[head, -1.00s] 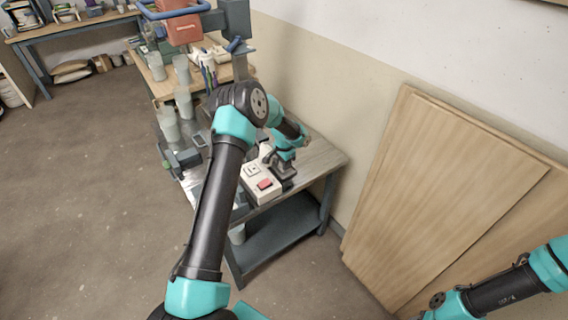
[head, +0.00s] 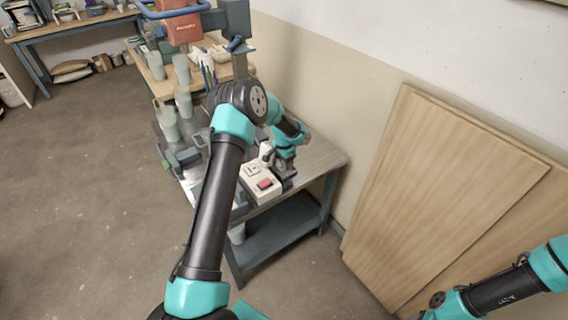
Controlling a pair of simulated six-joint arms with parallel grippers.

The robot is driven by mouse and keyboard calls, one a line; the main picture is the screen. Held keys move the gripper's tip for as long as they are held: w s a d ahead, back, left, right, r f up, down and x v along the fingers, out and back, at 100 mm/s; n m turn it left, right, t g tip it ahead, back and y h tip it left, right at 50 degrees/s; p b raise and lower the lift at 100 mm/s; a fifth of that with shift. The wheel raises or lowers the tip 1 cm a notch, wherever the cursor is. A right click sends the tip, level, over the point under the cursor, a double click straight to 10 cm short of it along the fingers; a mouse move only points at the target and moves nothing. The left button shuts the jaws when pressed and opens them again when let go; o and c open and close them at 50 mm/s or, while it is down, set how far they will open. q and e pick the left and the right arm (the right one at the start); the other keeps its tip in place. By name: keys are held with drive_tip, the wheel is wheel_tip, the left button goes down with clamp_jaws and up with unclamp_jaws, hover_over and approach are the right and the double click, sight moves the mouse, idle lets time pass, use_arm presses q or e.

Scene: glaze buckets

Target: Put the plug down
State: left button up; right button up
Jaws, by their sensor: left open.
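A cream box with a red switch (head: 265,184) sits near the front edge of the metal bench (head: 318,160). A socket face shows on the box behind the switch. My left gripper (head: 284,174) is open and points down just right of the box. A small pale piece (head: 265,151) stands behind the box, left of the gripper; it may be the plug, but it is too small to tell. No plug shows clearly between the fingers. My right arm is at the lower right, and its gripper is out of the frame.
Several translucent cups (head: 183,102) stand along the bench's left side and on the wooden table behind. A red machine (head: 182,27) stands at the back. Wooden panels (head: 440,190) lean on the wall at right. The floor at left is clear.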

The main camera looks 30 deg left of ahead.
use_arm(q)
wheel_tip(320, 180, up, 11)
idle(0.4)
idle(0.5)
drive_tip(key=s+d+f+n+h, duration=0.2)
drive_tip(key=s+d+f+h, duration=0.1)
drive_tip(key=s+d+f, duration=1.05)
drive_tip(key=s+d+f+n, duration=0.2)
drive_tip(key=s+d, duration=0.1)
drive_tip(key=s, duration=0.7)
drive_tip(key=s+d+f+n, duration=0.2)
drive_tip(key=s+d, duration=0.1)
drive_tip(key=s, duration=0.7)
drive_tip(key=shift+s+d+n+t+h, duration=0.2)
drive_tip(key=shift+d+n+t+h, duration=0.1)
drive_tip(key=shift+t+h, duration=0.1)
